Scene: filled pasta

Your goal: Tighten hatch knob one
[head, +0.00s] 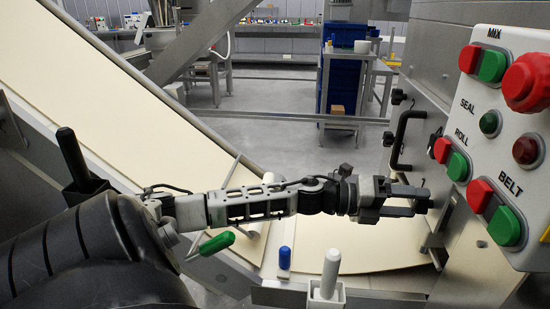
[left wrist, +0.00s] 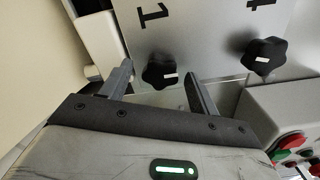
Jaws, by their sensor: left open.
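My left gripper (head: 420,200) reaches in from the left in the head view, with its fingers at the hatch on the right. In the left wrist view the gripper (left wrist: 158,72) is open. A black star-shaped knob (left wrist: 160,71) with a white mark shows between its fingers, beyond the fingertips or level with them; I cannot tell whether they touch it. A tilted figure that looks like a 1 is on the grey hatch plate (left wrist: 205,40) by this knob. A second black knob (left wrist: 264,56) sits to the right, outside the fingers. My right gripper is not in view.
A control panel (head: 497,130) with red and green buttons juts out at the right, close to the gripper. A black bar handle (head: 404,140) stands on the hatch. A pale conveyor belt (head: 95,75) runs along the left. A blue-capped piece (head: 285,259) stands below the arm.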

